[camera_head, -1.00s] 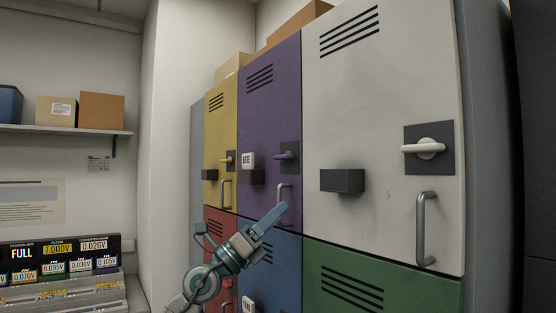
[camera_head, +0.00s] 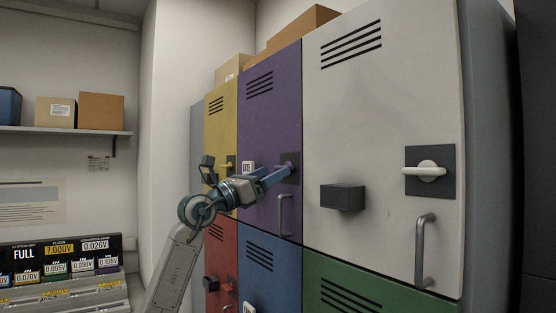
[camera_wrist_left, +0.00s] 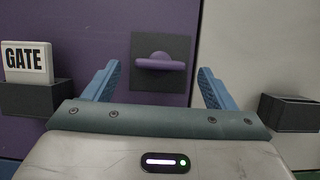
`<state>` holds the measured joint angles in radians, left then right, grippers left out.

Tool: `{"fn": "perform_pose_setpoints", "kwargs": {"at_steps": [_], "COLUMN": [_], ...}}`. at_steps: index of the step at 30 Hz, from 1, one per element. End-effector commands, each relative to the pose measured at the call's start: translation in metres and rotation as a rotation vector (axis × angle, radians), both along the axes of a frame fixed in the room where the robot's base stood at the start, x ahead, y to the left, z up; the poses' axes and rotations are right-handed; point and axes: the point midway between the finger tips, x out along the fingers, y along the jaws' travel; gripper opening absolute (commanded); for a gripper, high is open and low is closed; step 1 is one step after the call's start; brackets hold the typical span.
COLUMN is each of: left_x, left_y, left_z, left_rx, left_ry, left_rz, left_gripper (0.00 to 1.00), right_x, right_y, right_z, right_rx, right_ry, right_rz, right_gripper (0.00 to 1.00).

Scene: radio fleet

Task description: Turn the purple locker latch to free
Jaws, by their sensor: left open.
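The purple locker door (camera_head: 270,110) stands between the yellow and the white doors. Its purple latch (camera_wrist_left: 160,62) sits on a dark square plate (camera_wrist_left: 161,45) in the left wrist view, with its lever lying level. In the head view the latch is mostly hidden by my left gripper (camera_head: 283,173). My left gripper is open, and its two blue fingers (camera_wrist_left: 160,85) stand on either side of the latch in the wrist view, with nothing between them. I cannot tell whether the fingertips reach the lever. My right gripper does not show.
A GATE sign (camera_wrist_left: 25,60) stands in a dark holder (camera_wrist_left: 40,97) left of the latch. A vertical handle (camera_head: 284,215) is below it. The white door (camera_head: 385,120) carries its own dark box (camera_head: 342,197), white latch (camera_head: 425,171) and handle (camera_head: 425,250).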

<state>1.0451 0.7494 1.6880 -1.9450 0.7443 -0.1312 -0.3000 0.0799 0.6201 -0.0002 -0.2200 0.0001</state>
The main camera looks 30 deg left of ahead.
Motion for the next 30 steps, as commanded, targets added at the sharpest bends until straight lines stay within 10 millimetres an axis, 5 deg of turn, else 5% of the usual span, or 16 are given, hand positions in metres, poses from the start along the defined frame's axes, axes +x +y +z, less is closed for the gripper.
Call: {"fn": "perform_pose_setpoints", "kwargs": {"at_steps": [7, 17, 25, 30], "left_x": [0.024, 0.028, 0.028, 0.028], "left_y": [-0.01, -0.012, -0.012, -0.012], "left_z": [0.012, 0.012, 0.012, 0.012], "left_rx": [-0.002, 0.0, 0.0, 0.005], "left_ry": [0.001, 0.0, 0.0, -0.002], "left_rz": [-0.002, 0.0, -0.001, -0.001], "left_gripper": [0.78, 0.78, 0.33, 0.34], "right_x": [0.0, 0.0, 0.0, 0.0], "right_y": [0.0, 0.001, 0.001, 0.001], "right_z": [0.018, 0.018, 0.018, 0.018], "right_rx": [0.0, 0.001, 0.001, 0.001], "right_ry": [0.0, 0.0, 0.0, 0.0], "right_rz": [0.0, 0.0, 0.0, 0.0], "right_gripper": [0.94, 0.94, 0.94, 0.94]}}
